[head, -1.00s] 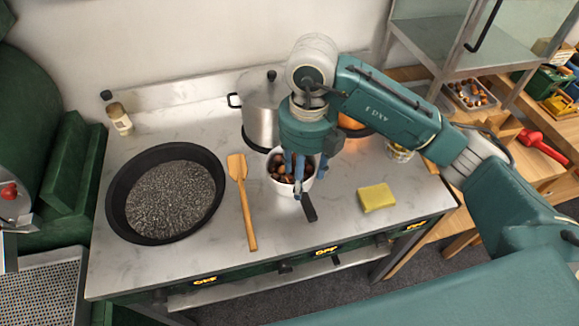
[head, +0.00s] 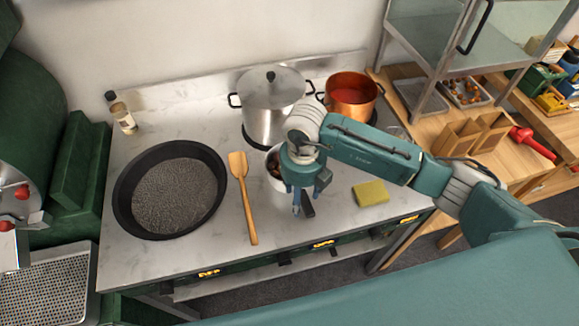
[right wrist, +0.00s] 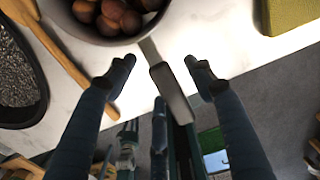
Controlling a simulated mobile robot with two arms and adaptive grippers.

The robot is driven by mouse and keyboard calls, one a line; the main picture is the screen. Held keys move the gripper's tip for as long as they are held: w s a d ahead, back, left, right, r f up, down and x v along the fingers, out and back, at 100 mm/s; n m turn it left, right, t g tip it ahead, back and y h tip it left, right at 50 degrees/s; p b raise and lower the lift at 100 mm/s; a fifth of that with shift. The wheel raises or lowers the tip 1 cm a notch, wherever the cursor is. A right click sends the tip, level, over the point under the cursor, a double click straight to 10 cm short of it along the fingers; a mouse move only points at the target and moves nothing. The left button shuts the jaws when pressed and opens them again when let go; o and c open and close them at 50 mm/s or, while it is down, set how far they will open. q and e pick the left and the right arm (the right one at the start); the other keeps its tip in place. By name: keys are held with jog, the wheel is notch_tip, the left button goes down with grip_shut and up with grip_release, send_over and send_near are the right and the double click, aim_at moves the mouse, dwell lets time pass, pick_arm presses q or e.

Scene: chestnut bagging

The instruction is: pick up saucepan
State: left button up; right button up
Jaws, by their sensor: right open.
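The saucepan is a pale pot (head: 273,181) with brown chestnuts in it, standing on the counter. In the head view my right gripper and wrist hide much of it. Its dark handle (head: 308,206) points toward the counter's front edge. In the right wrist view the saucepan (right wrist: 78,28) is at the top, and its handle (right wrist: 170,88) runs down between the fingers. My right gripper (head: 297,208) is open over the handle. Its fingertips (right wrist: 160,68) lie on either side of the handle, apart from it. My left gripper is in neither view.
A wooden spatula (head: 244,200) and a wide black pan (head: 130,215) lie left of the saucepan. A lidded steel pot (head: 265,122) and a copper pot (head: 350,108) stand behind. A yellow-green sponge (head: 371,193) lies to the right.

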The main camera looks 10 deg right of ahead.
jog(key=c, duration=1.2)
jog(key=shift+w+r, duration=0.1)
jog(key=shift+w, duration=0.05)
grip_shut()
